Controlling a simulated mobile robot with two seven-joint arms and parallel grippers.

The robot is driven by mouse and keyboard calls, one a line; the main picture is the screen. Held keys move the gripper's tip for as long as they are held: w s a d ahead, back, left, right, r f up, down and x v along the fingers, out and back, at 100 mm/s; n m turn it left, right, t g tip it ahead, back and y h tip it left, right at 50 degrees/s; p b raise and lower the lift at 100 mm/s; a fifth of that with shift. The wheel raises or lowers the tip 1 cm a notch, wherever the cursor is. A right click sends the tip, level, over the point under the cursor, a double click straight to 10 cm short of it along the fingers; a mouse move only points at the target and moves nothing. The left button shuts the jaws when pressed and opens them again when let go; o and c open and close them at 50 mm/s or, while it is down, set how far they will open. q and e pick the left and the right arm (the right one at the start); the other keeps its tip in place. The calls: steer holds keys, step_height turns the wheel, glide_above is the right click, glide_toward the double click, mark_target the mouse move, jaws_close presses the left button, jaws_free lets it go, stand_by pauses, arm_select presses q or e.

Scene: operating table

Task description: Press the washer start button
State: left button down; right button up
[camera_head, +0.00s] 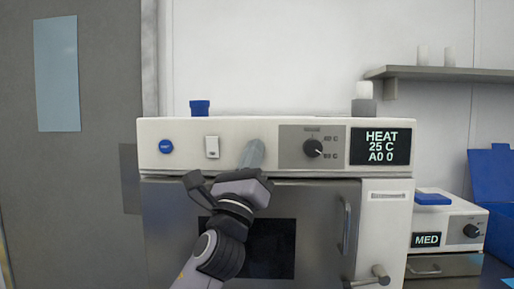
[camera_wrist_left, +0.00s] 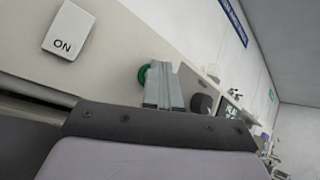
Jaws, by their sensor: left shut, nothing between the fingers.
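The washer (camera_head: 385,195) has a pale control panel above a metal door. My left gripper (camera_head: 254,153) is shut and empty, its grey fingers in front of the panel between the white switch (camera_head: 212,147) and the dial (camera_head: 313,147). In the left wrist view, a round green button (camera_wrist_left: 142,76) shows partly beside the closed fingers (camera_wrist_left: 164,86), which hide the rest. In the head view the gripper covers that button. I cannot tell whether the fingertips touch it. The switch reads ON in the left wrist view (camera_wrist_left: 68,30). My right gripper is not in view.
A blue button (camera_head: 166,147) sits at the panel's left end. The display (camera_head: 380,146) reads HEAT, 25 C, A0 0. The door handle (camera_head: 346,225) is right of my arm. A smaller device (camera_head: 455,228) with a MED display stands to the right, below a wall shelf (camera_head: 440,73).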

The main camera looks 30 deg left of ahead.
arm_select(q)
steer(key=shift+s+d, duration=0.35)
steer(key=shift+s, duration=0.3)
steer(key=shift+p, duration=0.35)
steer(key=s+d, duration=0.1)
steer(key=s+p, duration=0.1)
steer(key=s+d, duration=0.1)
steer(key=s, duration=0.1)
steer(key=shift+s+d, duration=0.1)
steer(key=shift+d, duration=0.2)
steer(key=shift+f, duration=0.15)
